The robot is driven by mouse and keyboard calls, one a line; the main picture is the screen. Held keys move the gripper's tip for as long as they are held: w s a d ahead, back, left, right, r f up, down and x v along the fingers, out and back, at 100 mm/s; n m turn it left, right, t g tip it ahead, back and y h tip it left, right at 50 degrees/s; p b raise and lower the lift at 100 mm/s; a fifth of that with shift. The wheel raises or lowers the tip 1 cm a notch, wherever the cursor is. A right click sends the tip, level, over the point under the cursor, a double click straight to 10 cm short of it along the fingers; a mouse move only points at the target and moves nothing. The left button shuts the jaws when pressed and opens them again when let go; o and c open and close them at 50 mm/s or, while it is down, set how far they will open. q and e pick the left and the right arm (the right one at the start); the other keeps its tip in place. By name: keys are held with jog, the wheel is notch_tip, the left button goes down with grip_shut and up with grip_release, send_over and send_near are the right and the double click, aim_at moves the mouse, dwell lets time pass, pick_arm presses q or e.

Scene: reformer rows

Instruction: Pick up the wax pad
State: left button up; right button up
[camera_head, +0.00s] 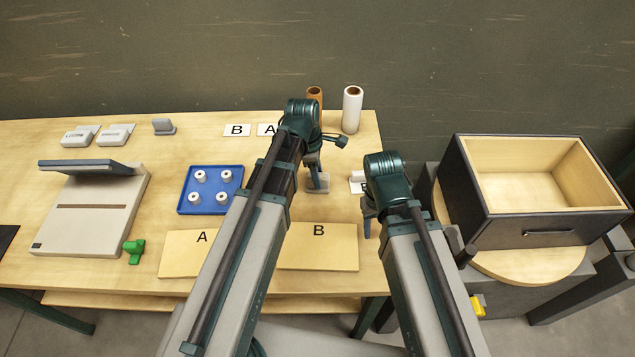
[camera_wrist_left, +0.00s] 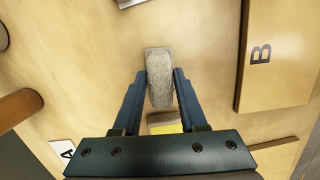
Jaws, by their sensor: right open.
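The wax pad, a small grey rough-faced block (camera_wrist_left: 159,66), lies between the fingertips of my left gripper (camera_wrist_left: 160,76) in the left wrist view. Both fingers lie flush along its sides with no visible gap. In the head view, my left gripper (camera_head: 317,178) is over the table right of the blue tray, with a grey slab (camera_head: 318,187) at its fingers. I cannot tell whether the pad is clear of the table. My right gripper (camera_head: 368,214) is open and empty near the table's right edge, partly hidden by its arm.
A blue tray (camera_head: 183,205) with white spools stands left of my left arm. Plates marked A (camera_head: 180,260) and B (camera_head: 320,258) lie in front. Brown (camera_head: 314,93) and white (camera_head: 352,108) rolls stand behind. An open box (camera_head: 520,235) is at the right.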

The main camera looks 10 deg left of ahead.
pick_arm(q)
grip_shut()
jog(key=shift+r, duration=0.2)
pick_arm(e)
jog(key=shift+r, duration=0.2)
pick_arm(q)
notch_tip(320, 180, up, 10)
jog(key=p, duration=1)
jog(key=shift+f, duration=0.1)
pick_arm(e)
notch_tip(320, 180, up, 10)
jog(key=shift+f, duration=0.15)
pick_arm(q)
jog(key=shift+f, duration=0.1)
jog(key=shift+c, duration=0.5)
grip_release()
grip_shut()
